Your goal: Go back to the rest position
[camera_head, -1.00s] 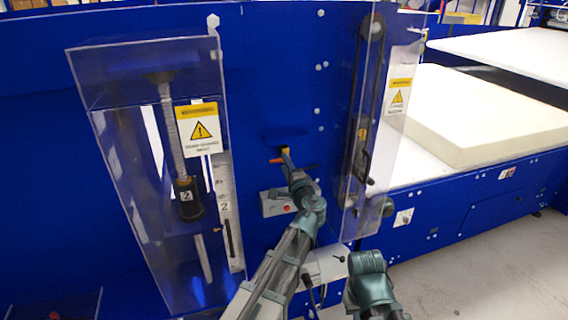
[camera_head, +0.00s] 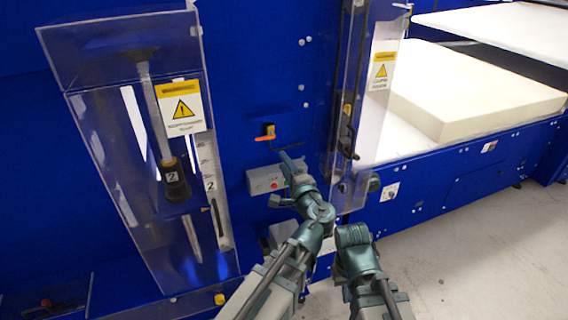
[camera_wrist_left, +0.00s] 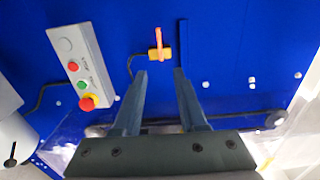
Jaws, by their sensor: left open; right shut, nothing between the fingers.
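My left gripper (camera_head: 287,158) is open and empty, in front of the blue machine panel. Its two dark fingers show in the left wrist view (camera_wrist_left: 158,100), apart, with blue panel between them. An orange handle (camera_head: 265,137) on the panel sits just above and left of the gripper in the head view. In the left wrist view the handle (camera_wrist_left: 160,45) lies beyond the fingertips, clear of them. My right arm is low in the head view, right of the left arm. Its gripper jaws cannot be made out.
A grey control box (camera_head: 266,179) with a red button is close beside the left gripper. Clear guards with warning labels stand left (camera_head: 122,48) and right (camera_head: 382,60). A cream foam block (camera_head: 480,98) lies on the white bed at right. Open floor (camera_head: 470,260) is at lower right.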

